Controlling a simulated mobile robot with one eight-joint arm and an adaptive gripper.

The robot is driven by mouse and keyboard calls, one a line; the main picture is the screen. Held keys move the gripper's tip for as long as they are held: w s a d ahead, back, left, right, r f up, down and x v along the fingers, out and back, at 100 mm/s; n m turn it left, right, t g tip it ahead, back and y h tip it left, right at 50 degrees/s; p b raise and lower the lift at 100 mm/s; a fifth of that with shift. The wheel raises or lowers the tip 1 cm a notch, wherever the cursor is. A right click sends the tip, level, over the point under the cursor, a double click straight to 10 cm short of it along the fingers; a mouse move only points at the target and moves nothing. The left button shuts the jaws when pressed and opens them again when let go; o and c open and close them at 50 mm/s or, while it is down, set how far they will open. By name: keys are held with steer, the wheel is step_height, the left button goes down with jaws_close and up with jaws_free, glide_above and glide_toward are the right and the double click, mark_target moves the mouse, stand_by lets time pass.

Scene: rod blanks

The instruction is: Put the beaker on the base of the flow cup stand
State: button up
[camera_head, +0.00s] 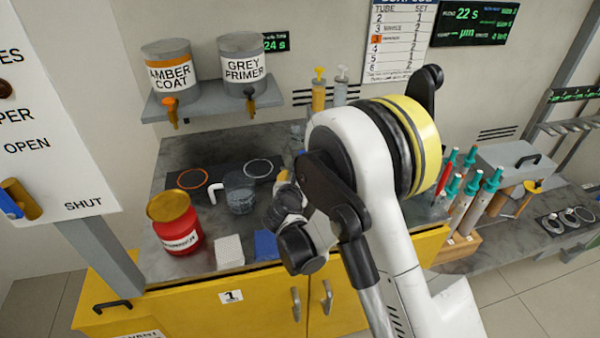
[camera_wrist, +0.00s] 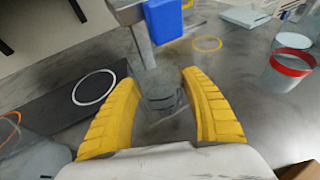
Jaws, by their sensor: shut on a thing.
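The beaker (camera_wrist: 162,112) looks like a clear grey glass with dark marks. It is between the two yellow fingers of my gripper (camera_wrist: 162,105), which is shut on it. The flow cup stand (camera_wrist: 143,45) shows just beyond the beaker as a grey post with a blue block at the top. Its base is largely hidden behind the beaker, and I cannot tell whether the beaker touches it. In the head view my gripper (camera_head: 284,178) is mostly hidden by my wrist, and the held beaker and the stand are hard to make out.
A red pot (camera_head: 176,228) is at the front left. In the wrist view a red-banded cup (camera_wrist: 287,68) stands right.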

steer(key=shift+w+d, duration=0.1)
steer(key=shift+w, duration=0.55)
steer(key=b+x, duration=0.2)
steer(key=x, duration=0.1)
steer(key=shift+w, duration=0.25)
steer(key=shift+s+f, duration=0.1)
steer(key=shift+f, duration=0.05)
steer(key=o, duration=1.2)
steer(key=shift+c, duration=0.2)
